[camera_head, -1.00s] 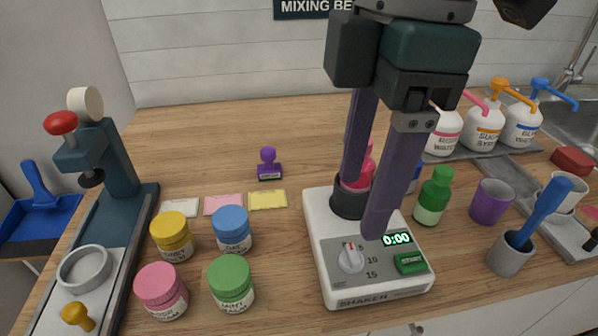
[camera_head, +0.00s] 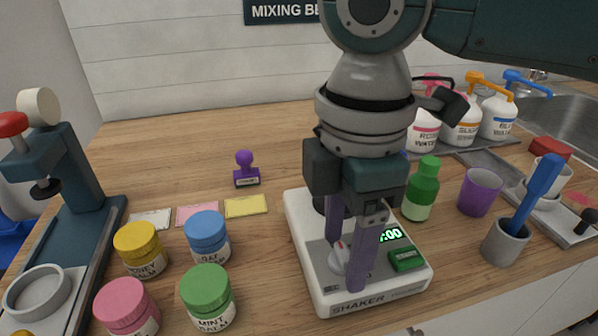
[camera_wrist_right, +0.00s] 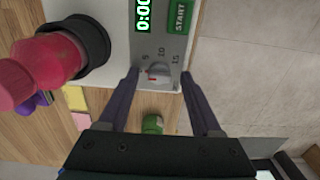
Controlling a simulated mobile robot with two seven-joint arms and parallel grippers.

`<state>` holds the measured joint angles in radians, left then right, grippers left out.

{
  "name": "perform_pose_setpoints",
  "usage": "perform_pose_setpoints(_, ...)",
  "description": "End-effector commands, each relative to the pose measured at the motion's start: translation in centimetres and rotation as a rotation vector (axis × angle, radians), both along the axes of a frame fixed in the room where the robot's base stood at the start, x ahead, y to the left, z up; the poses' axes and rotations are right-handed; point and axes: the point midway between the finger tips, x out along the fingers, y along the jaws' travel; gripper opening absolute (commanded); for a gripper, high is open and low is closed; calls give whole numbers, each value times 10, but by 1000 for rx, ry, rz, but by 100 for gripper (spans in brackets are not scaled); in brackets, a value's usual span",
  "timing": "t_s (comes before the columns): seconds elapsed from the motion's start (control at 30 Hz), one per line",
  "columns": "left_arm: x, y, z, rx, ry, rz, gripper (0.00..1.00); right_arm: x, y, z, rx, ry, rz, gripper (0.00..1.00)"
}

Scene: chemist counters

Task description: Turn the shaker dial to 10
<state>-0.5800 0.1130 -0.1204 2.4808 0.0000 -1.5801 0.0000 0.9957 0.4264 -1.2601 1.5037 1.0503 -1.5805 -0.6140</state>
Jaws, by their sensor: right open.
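The white shaker (camera_head: 375,292) stands on the wooden counter, with a grey panel, a green START button (camera_head: 406,259) and a display, which reads 0:00 in the right wrist view. Its white dial (camera_head: 338,257) sits on the panel; in the right wrist view the dial (camera_wrist_right: 158,73) lies between the fingers, near marks 5, 10 and 15, with its red mark by the 5. My right gripper (camera_head: 345,270) is open, pointing down around the dial; contact cannot be told. A pink bottle (camera_wrist_right: 50,65) stands in the shaker's dark holder, hidden by my arm in the head view. My left gripper is not in view.
Yellow, blue, pink and green jars (camera_head: 208,295) stand left of the shaker. A green bottle (camera_head: 421,190), purple cup (camera_head: 480,192) and grey mortar with blue pestle (camera_head: 505,243) stand to its right. A press (camera_head: 75,200) is at far left.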

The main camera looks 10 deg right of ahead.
Motion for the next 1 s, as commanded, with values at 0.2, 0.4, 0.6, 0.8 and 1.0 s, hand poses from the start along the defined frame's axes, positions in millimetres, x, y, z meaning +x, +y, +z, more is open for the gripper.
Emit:
perform_pose_setpoints(0.2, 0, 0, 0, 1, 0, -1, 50, 0, 0, 0, 0, 0, 0, 65)
perform_pose_setpoints(0.4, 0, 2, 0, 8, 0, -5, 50, 0, 0, 0, 0, -1, 0, 42)
perform_pose_setpoints(0.6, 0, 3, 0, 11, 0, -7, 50, 0, 0, 0, 0, 0, 0, 20)
perform_pose_setpoints(0.8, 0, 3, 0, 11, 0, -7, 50, 0, 0, 0, 0, 0, 0, 0)
perform_pose_setpoints(1.0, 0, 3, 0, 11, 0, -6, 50, 0, 0, 0, 0, 0, 0, 0)
